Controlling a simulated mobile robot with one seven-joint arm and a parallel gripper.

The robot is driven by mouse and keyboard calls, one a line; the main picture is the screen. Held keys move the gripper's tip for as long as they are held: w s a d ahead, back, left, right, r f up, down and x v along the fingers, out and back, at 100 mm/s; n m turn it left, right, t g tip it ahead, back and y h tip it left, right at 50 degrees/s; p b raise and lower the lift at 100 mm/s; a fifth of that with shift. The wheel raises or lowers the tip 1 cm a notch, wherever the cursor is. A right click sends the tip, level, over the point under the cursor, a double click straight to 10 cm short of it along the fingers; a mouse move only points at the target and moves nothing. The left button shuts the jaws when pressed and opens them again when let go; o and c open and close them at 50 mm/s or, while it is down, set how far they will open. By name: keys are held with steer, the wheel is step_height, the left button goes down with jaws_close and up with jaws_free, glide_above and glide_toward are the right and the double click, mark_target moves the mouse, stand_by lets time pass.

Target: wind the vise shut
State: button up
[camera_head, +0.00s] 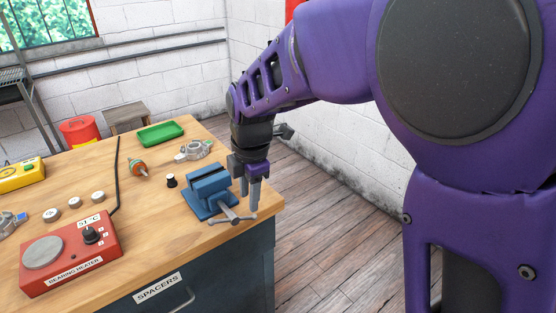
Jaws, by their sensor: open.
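A blue vise (208,190) stands near the right front edge of the wooden bench. Its jaws are at the top; I cannot tell how wide the gap is. Its grey metal handle (233,216) sits at the front of the vise, by the bench edge. My gripper (249,196) points down just to the right of the vise, above the handle. Its two fingers are apart and nothing shows between them. I cannot tell whether a finger touches the vise or handle.
On the bench (160,215) are a red bearing heater (70,255), a small black part (171,181), an orange-tipped rotor (138,168), a metal housing (195,150), a green tray (160,133) and several pale rings. A yellow box (20,175) is at left. Open floor lies right of the bench.

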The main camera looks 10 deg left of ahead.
mark_target(249, 218)
steer(key=f, duration=0.6)
steer(key=shift+w+a+f+b, duration=0.15)
steer(key=shift+w+a+b, duration=0.2)
steer(key=shift+w+b, duration=0.05)
steer(key=shift+c, duration=0.2)
jaws_close()
